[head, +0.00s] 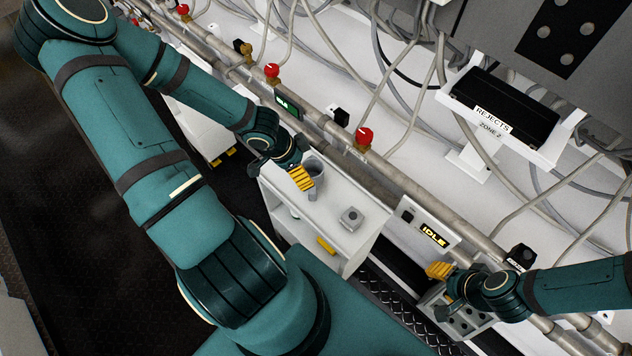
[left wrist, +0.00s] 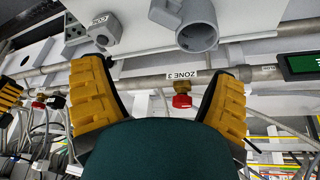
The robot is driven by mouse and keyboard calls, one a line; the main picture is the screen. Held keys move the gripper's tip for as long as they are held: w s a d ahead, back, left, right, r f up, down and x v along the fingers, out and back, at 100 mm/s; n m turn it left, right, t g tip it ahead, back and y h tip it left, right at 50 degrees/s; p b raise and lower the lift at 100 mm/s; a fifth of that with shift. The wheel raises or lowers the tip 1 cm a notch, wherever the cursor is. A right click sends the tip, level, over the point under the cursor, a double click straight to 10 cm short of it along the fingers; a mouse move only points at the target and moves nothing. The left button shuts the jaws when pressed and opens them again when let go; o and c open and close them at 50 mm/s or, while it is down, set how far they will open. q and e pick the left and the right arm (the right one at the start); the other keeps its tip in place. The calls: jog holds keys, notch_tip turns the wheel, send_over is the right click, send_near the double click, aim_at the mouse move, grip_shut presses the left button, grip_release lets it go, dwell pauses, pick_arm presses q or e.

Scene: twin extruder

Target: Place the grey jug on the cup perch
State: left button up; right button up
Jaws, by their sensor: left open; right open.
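The grey jug (head: 314,168) stands on top of a white cabinet, partly hidden by my left gripper (head: 300,178). In the left wrist view the jug (left wrist: 197,32) shows its round mouth and handle, beyond the spread fingertips of the left gripper (left wrist: 163,68). That gripper is open and empty; I cannot tell whether it touches the jug. My right gripper (head: 441,287) is open and empty, in front of the machine at the lower right. I cannot tell for sure which part is the cup perch.
The white cabinet (head: 335,243) also bears a small grey box (head: 351,218). A pipe with red-knobbed valves (head: 363,136) runs behind it. Hoses cross the white wall.

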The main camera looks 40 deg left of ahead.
pick_arm(q)
jog(key=b, duration=0.3)
send_near(318, 184)
jog(key=shift+w+d+f+b, duration=0.25)
jog(key=shift+d+f, duration=0.3)
jog(key=shift+f, duration=0.4)
jog(key=shift+w+d+f+b, duration=0.15)
jog(key=shift+w+d+f, duration=0.1)
jog(key=shift+d+f, duration=0.5)
jog(key=shift+w+d+f+b, duration=0.25)
jog(key=shift+d+f, duration=0.15)
jog(key=shift+f, duration=0.7)
jog(key=c, duration=1.1)
jog(key=shift+c, duration=0.3)
